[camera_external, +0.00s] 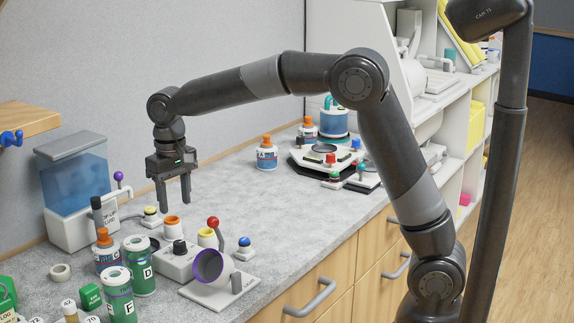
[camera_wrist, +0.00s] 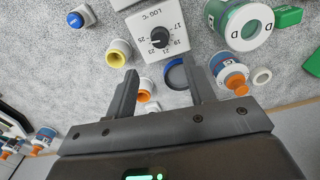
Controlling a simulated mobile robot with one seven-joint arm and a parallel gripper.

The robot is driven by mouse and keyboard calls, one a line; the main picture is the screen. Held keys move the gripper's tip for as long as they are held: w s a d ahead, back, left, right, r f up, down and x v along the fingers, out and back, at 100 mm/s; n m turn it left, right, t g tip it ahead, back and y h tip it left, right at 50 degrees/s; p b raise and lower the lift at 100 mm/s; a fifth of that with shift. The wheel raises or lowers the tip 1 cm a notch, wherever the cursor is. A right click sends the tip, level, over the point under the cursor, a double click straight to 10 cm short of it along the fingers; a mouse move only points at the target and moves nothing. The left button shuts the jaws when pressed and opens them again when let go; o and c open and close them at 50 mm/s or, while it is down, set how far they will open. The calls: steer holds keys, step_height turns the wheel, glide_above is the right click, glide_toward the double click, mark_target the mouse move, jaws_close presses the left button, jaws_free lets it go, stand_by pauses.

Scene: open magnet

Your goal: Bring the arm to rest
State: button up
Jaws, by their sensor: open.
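My gripper (camera_external: 174,192) hangs from the raised arm, pointing down above the grey countertop (camera_external: 300,222). Its two fingers are apart with nothing between them in the external view. In the wrist view my gripper (camera_wrist: 160,85) is open over the counter. A white box with a black dial (camera_wrist: 159,38) lies beyond the fingertips, with a yellow-rimmed cup (camera_wrist: 117,55) to its left. A blue round lid or ring (camera_wrist: 177,74) shows near the right finger. The arm is bent at its elbow, high over the counter.
A blue water tank (camera_external: 75,185) stands at the left, near my gripper. A white bottle (camera_external: 267,156) and a round-stationed device (camera_external: 322,158) stand farther back. The mid-counter is clear.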

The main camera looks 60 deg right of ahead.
steer(key=s+d+r+t, duration=0.2)
steer(key=s+d+r, duration=0.1)
steer(key=s+d, duration=0.65)
steer(key=s+d+r+t, duration=0.2)
steer(key=s+d+r, duration=0.3)
steer(key=s, duration=0.7)
steer(key=s+d+f+n+t, duration=0.1)
steer(key=s+d+f, duration=0.3)
steer(key=s, duration=0.5)
steer(key=shift+s+f+t, duration=0.15)
steer(key=shift+f+t, duration=0.15)
steer(key=shift+f, duration=0.25)
steer(key=shift+c, duration=0.2)
